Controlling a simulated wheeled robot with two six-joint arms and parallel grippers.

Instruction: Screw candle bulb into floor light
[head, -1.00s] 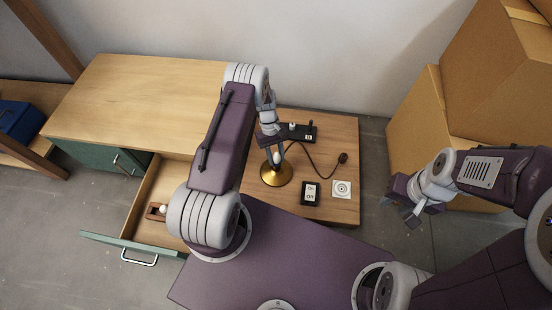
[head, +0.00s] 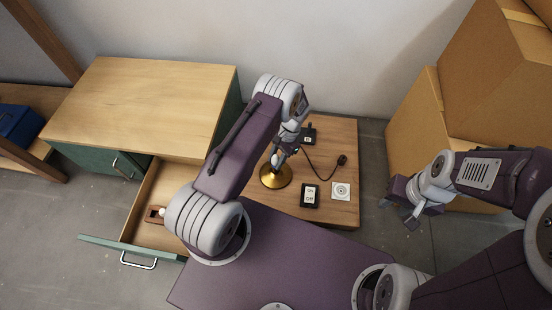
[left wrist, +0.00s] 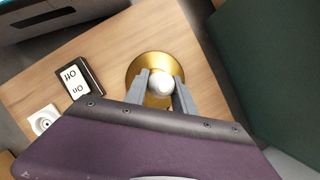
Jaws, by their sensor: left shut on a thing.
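The floor light shows as a round gold base (head: 275,176) on the low wooden table. In the left wrist view its gold disc (left wrist: 137,66) lies behind the fingers. My left gripper (head: 278,160) is over the lamp at its top. Its two grey fingers (left wrist: 160,88) are shut on a white rounded bulb (left wrist: 161,83), seen end-on, in line with the gold base. The bulb's lower end and the lamp's socket are hidden, so I cannot tell whether they touch. My right gripper (head: 402,207) is open and empty, right of the table.
A black holder (head: 309,134) is partly hidden behind my left arm. A dark plug with cord (head: 341,160), an on/off switch (head: 310,195) and a white socket (head: 341,191) are on the table. An open drawer (head: 180,193) holds a brown tray (head: 151,215). Cardboard boxes (head: 425,130) stand right.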

